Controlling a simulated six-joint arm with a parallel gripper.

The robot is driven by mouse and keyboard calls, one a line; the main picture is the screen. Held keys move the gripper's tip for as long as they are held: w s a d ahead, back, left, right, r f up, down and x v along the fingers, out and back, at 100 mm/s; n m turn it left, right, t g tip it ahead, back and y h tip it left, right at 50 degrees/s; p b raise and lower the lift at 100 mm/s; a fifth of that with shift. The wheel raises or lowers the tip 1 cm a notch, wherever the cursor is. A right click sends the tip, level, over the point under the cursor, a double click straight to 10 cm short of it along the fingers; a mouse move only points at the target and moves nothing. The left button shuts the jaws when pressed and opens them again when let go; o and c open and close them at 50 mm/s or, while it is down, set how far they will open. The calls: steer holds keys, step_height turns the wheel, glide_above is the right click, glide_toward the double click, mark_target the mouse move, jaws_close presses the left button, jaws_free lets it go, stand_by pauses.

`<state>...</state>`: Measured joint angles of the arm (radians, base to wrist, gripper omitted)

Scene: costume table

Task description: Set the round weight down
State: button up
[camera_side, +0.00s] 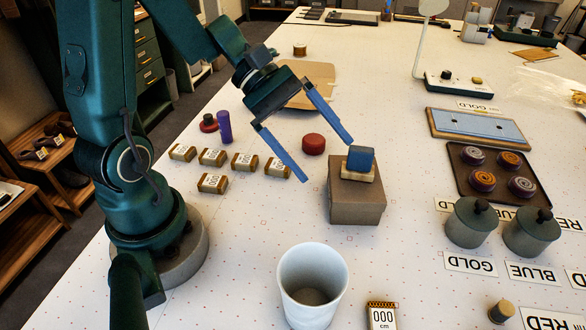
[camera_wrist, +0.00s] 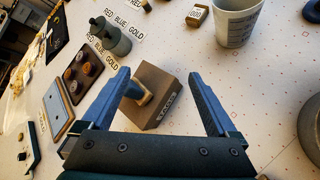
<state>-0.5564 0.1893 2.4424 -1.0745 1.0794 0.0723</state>
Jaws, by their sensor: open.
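A red round disc (camera_side: 314,144), which looks like the round weight, sits on the white table left of a brown box (camera_side: 357,206). It does not show in the wrist view. My gripper (camera_side: 328,160) is open and empty, with its blue fingers wide apart above the table near the box. On the box a blue cube (camera_side: 360,158) rests on a tan block (camera_side: 348,173). In the wrist view the box (camera_wrist: 158,98) and the cube (camera_wrist: 132,88) appear between my fingers (camera_wrist: 159,73), beyond the tips.
Several tan labelled blocks (camera_side: 212,157) and a purple cylinder (camera_side: 224,126) stand left of my gripper. A white cup (camera_side: 312,285) is in front. A dark tray (camera_side: 466,187) of round pieces and two lidded grey pots (camera_side: 470,228) stand right. Table between box and cup is clear.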

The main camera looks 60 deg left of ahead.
steer(key=s+a+r+m+t+y, duration=0.1)
steer(key=s+a+r+m+y, duration=0.1)
steer(key=s+m+y, duration=0.7)
steer(key=r+m, duration=0.1)
steer(key=m, duration=0.5)
steer(key=shift+s+r+t+y, duration=0.25)
steer(key=shift+t+y, duration=0.05)
steer(key=shift+t, duration=0.1)
